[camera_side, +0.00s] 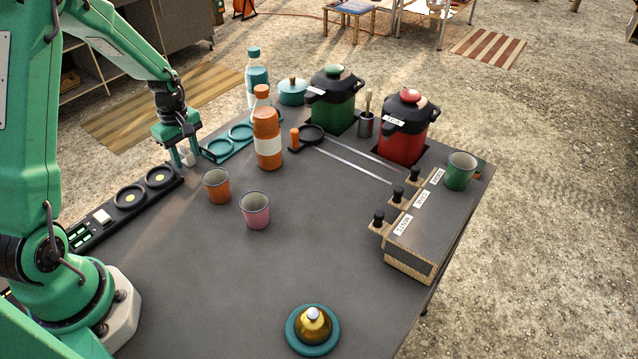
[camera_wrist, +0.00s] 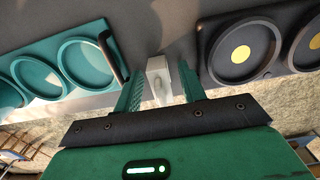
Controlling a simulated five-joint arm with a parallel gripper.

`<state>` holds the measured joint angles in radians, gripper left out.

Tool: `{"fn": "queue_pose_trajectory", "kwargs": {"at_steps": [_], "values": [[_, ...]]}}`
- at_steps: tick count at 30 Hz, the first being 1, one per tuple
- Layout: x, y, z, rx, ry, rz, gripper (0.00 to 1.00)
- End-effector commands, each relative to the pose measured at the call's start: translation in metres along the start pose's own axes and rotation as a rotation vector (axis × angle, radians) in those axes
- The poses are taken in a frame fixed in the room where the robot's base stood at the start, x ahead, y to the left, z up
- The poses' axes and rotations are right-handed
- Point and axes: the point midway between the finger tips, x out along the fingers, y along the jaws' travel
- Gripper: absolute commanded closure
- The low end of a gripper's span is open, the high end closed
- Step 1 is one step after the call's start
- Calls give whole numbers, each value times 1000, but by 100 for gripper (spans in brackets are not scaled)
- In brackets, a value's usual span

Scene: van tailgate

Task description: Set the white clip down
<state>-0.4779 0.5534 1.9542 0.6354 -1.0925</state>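The white clip (camera_wrist: 158,80) sits between the two fingers of my gripper (camera_wrist: 161,88) in the wrist view. In the side view the clip (camera_side: 187,158) shows as a small pale block between the fingertips of my gripper (camera_side: 184,157), low over the far left of the dark table. A narrow strip shows beside the clip in the wrist view, so I cannot tell whether both fingers press on it. Whether its lower end touches the table is also unclear.
A teal ring holder (camera_side: 222,147) lies right of my gripper, and a black tray with round wells (camera_side: 130,197) lies to its left. An orange cup (camera_side: 217,186), a pink cup (camera_side: 255,210) and an orange bottle (camera_side: 267,130) stand nearby.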

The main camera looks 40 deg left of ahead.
Motion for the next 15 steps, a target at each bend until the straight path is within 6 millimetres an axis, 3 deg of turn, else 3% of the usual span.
{"fn": "queue_pose_trajectory", "kwargs": {"at_steps": [8, 15], "values": [[-6, 0, 0, 0, 1, 2, 59], [-30, 0, 0, 0, 2, 3, 59]]}}
